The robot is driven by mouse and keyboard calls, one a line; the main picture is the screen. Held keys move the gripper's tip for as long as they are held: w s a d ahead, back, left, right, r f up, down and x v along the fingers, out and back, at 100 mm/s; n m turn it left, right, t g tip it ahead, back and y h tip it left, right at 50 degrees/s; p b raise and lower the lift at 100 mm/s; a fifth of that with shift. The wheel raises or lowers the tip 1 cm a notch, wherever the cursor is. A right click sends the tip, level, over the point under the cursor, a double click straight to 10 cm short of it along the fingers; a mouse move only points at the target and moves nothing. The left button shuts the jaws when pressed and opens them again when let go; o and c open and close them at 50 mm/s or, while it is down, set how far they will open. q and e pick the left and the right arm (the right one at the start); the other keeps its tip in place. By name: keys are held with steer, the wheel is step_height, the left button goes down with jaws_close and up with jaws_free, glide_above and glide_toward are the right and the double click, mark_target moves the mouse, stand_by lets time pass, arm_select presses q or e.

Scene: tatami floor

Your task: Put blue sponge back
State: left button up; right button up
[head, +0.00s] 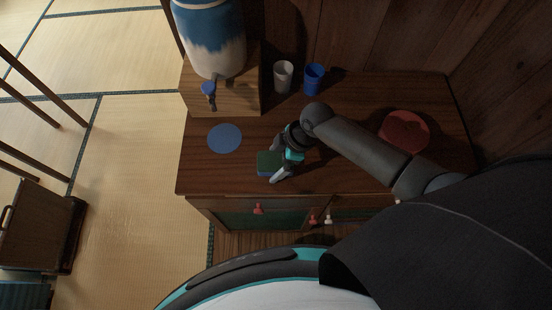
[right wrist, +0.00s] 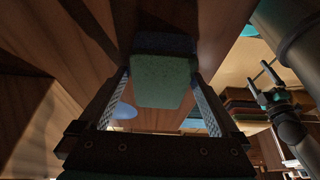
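The blue sponge (head: 268,160) has a green top and blue sides. In the head view it is at the front left of the wooden cabinet top. My right gripper (head: 276,165) is at it, with one finger on each side. My left gripper is not in the head view; a gripper with two spread fingers (right wrist: 262,74) shows at the right of the right wrist view.
A blue disc (head: 224,138) lies left of the sponge. A red dish (head: 404,130) is at the right. A white cup (head: 283,77) and a blue cup (head: 314,79) stand at the back. A jar with a tap (head: 212,45) stands on a wooden box (head: 238,92).

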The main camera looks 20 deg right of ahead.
steer(key=shift+r, duration=0.3)
steer(key=p+v, duration=0.3)
steer(key=v, duration=0.8)
steer(key=shift+r, duration=0.35)
steer(key=shift+s+d, duration=0.15)
steer(key=shift+s, duration=0.05)
